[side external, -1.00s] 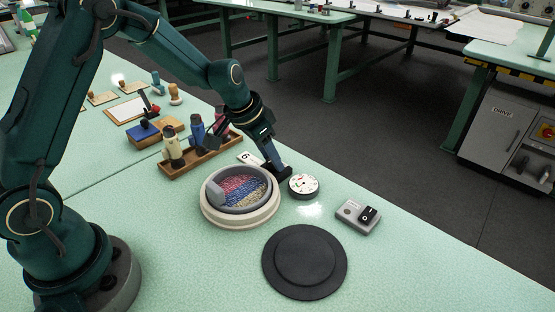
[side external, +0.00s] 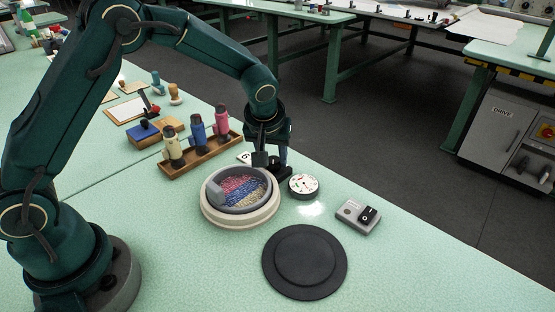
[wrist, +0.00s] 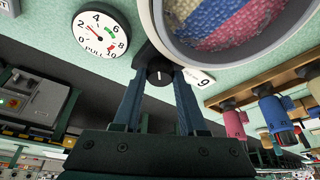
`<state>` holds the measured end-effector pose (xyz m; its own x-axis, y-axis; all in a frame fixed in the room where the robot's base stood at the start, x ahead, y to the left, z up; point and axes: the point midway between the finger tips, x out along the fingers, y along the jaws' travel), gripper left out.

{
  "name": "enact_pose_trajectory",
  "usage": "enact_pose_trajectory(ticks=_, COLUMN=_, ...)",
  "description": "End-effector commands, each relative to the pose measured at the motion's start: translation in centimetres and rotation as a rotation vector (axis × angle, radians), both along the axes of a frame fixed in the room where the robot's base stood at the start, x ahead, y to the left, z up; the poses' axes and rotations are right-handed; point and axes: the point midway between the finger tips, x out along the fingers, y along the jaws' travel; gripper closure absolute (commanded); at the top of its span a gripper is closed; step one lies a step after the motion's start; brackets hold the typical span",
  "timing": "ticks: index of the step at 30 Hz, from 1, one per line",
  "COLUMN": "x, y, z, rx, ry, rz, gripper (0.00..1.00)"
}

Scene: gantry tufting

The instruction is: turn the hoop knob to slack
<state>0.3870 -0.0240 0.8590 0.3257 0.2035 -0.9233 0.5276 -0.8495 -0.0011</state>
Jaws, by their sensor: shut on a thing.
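The hoop knob (wrist: 159,73) is a dark round knob with a white mark, in the upper middle of the wrist view. It sits on a black mount (side external: 283,171) beside the hoop; the side view mostly hides the knob behind my fingers. My gripper (wrist: 160,77) is shut on the knob, one finger on each side. In the side view my gripper (side external: 270,157) points down at the mount. The round hoop (side external: 212,210) holds pink, blue and cream tufting, also visible in the wrist view (wrist: 163,35). A white pull gauge (side external: 303,185) stands right of the mount; its dial faces the wrist view (wrist: 100,34).
A wooden rack (side external: 187,168) with cream, blue and pink tools stands behind the hoop. A small white card (side external: 243,157) lies behind the knob mount. A grey switch box (side external: 355,216) and a black round disc (side external: 304,263) are at right and front.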

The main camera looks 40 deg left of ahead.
Motion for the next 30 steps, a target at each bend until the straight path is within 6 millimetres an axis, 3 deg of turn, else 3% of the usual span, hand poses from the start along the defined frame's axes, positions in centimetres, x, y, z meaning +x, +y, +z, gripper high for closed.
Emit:
enact_pose_trajectory(ticks=9, x=0.00, y=-0.05, z=0.06, rx=-0.001, ry=0.001, rz=0.094, gripper=1.00)
enact_pose_trajectory(ticks=23, x=-0.03, y=-0.06, z=0.03, rx=-0.001, ry=0.002, rz=0.104, gripper=1.00)
enact_pose_trajectory(ticks=24, x=-0.03, y=-0.06, z=0.03, rx=-0.001, ry=0.002, rz=0.104, gripper=0.47)
enact_pose_trajectory(ticks=25, x=-0.03, y=-0.07, z=0.03, rx=-0.001, ry=0.002, rz=0.104, gripper=0.36)
enact_pose_trajectory(ticks=26, x=-0.02, y=-0.07, z=0.03, rx=-0.001, ry=0.002, rz=0.104, gripper=0.29)
enact_pose_trajectory(ticks=30, x=-0.01, y=-0.08, z=0.01, rx=-0.002, ry=0.001, rz=0.104, gripper=0.29)
